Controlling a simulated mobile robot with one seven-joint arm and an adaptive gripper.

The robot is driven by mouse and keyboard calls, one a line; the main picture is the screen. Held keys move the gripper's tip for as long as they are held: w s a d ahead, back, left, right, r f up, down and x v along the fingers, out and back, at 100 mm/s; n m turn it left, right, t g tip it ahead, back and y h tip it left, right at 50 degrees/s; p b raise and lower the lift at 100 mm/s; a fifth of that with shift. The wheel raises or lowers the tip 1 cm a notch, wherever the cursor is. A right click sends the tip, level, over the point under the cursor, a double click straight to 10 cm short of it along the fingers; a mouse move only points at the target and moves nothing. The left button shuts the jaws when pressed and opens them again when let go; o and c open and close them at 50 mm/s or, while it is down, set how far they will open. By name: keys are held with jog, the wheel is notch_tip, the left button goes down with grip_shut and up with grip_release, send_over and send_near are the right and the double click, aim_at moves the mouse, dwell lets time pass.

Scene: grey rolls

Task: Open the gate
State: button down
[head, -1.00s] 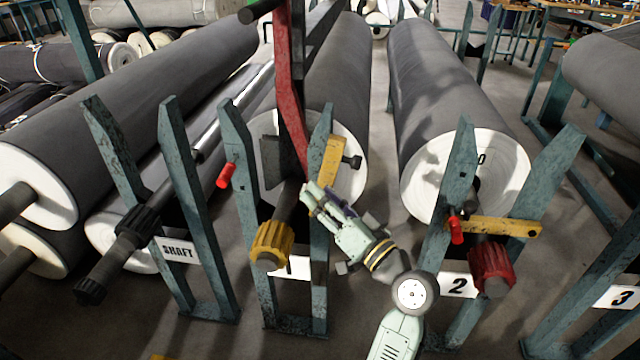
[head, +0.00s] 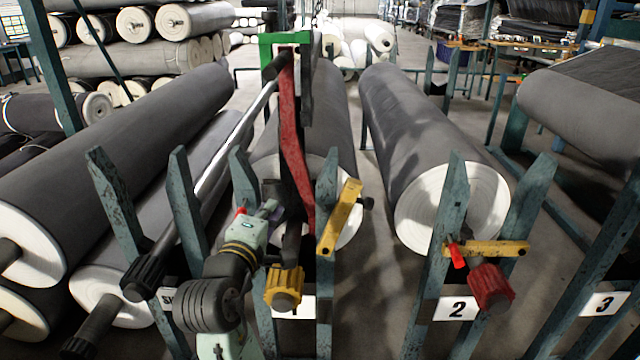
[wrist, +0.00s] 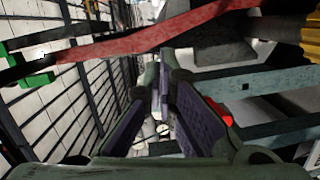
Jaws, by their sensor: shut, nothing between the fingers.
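The yellow gate bar of stand 1 (head: 340,217) is steeply tilted along the right post, not across the gap. Stand 1's red handle (head: 240,212) is on its left post, partly covered by my gripper; it also shows in the wrist view (wrist: 222,114). My gripper (head: 274,207) is shut and empty, in front of stand 1 by the left post. Its fingers (wrist: 162,82) show in the wrist view, with the red handle to their right. On stand 2 another yellow bar (head: 485,248) lies level across the posts, beside a red handle (head: 456,256).
A red lifting arm (head: 290,150) hangs over stand 1, close to my gripper. A yellow shaft knob (head: 284,288) is just below it, and a red knob (head: 490,287) is at stand 2. Large grey rolls (head: 405,120) lie behind the posts.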

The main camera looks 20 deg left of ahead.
jog(key=w+d+r+h+p, duration=0.1)
jog(key=w+d, duration=0.3)
jog(key=w, duration=0.5)
jog(key=shift+w+d+r+t+p, duration=0.2)
jog(key=shift+r+t+p, duration=0.1)
jog(key=shift+p, duration=0.25)
jog(key=shift+d, duration=0.1)
jog(key=d+m+p, duration=0.1)
jog(key=w+d+m+p, duration=0.1)
jog(key=d, duration=0.1)
jog(key=d+p, duration=0.1)
jog(key=d, duration=0.1)
jog(key=shift+w+r+m+p, duration=0.15)
jog(key=shift+r+m+p, duration=0.25)
jog(key=shift+d+f+g, duration=0.25)
jog(key=shift+g, duration=0.15)
jog(key=shift+w, duration=0.1)
